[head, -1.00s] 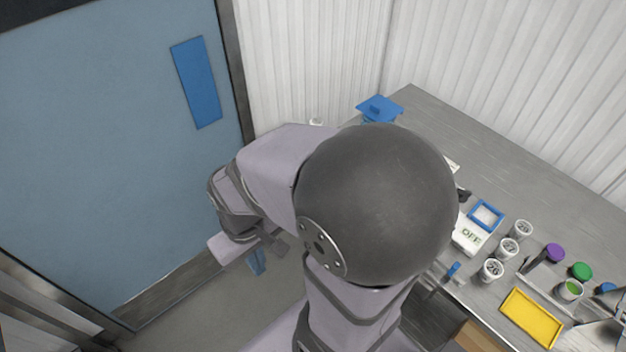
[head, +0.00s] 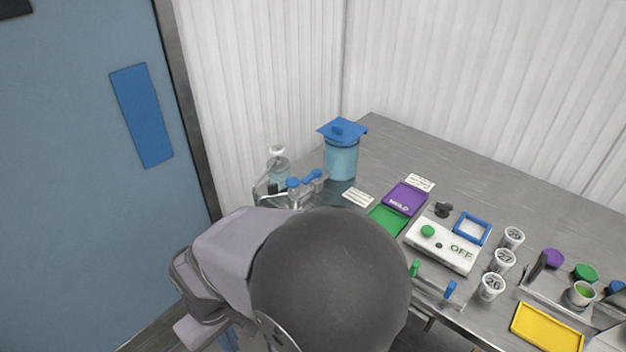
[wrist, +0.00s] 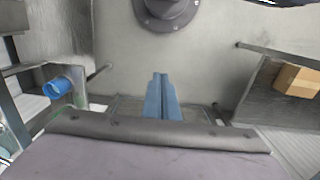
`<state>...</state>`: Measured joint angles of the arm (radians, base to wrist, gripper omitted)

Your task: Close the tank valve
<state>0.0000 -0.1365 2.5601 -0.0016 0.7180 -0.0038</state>
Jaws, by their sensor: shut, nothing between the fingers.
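The tank (head: 341,158) is a light-blue cylinder with a blue lid, at the back left of the grey bench in the head view. A blue lever-like part (head: 312,176), which looks like the valve, sits at its lower left. I cannot tell clearly whether it is open or closed. My gripper (wrist: 161,76) shows in the wrist view with its blue fingers shut and empty, pointing over the floor, apart from the tank. In the head view my arm hides most of the gripper.
A tap with a blue knob (head: 293,184) and a clear bottle (head: 278,170) stand left of the tank. A white device marked OFF (head: 441,246), white cups (head: 504,260) and a yellow tray (head: 547,328) lie to the right. A cardboard box (wrist: 298,80) shows in the wrist view.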

